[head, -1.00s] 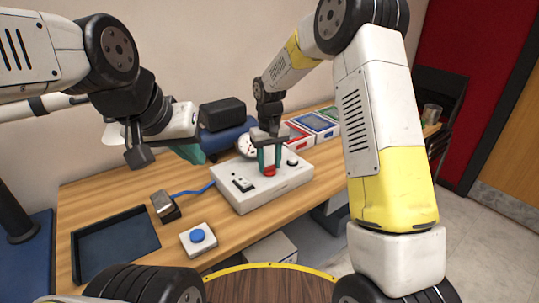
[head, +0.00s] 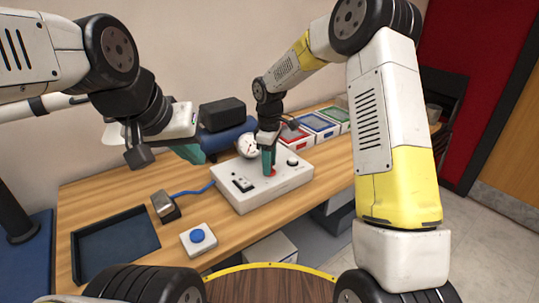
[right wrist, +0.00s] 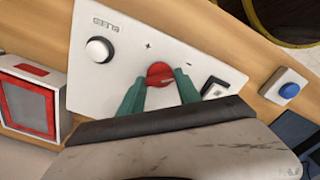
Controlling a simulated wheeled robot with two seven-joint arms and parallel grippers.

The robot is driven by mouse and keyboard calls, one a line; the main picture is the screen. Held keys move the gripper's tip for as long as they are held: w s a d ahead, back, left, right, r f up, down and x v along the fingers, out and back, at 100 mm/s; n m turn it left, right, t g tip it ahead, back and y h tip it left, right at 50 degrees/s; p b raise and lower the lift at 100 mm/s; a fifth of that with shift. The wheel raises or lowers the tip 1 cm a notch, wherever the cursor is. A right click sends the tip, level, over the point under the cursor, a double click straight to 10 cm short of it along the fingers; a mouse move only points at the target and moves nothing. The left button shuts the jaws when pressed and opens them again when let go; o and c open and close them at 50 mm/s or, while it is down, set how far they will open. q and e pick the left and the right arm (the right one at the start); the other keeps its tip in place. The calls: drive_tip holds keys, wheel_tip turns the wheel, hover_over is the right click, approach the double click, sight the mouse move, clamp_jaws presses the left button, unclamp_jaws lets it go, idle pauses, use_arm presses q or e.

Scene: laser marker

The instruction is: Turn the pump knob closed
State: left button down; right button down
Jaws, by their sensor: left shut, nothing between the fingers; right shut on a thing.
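A red knob (head: 272,171) sits on the white control box (head: 246,205) on the wooden table. My right gripper (head: 268,161) points down at it, its green fingers lined up one behind the other and hiding most of it. In the right wrist view the red knob (right wrist: 160,74) lies between the two fingers (right wrist: 158,88), which are shut on its sides. A plus and a minus mark are printed near it. My left gripper (head: 190,152) is shut and empty, in the air above the table's back left, well apart from the box.
A blue button (head: 197,236) on a white base and a dark tray (head: 115,245) are on the left. Coloured boxes (head: 318,125) stand at the back right.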

drive_tip(key=shift+n, duration=0.7)
drive_tip(key=c, duration=0.8)
unclamp_jaws()
drive_tip(key=shift+c, duration=0.2)
drive_tip(key=shift+r, duration=0.1)
wheel_tip(320, 180, up, 8)
drive_tip(key=shift+f, duration=0.2)
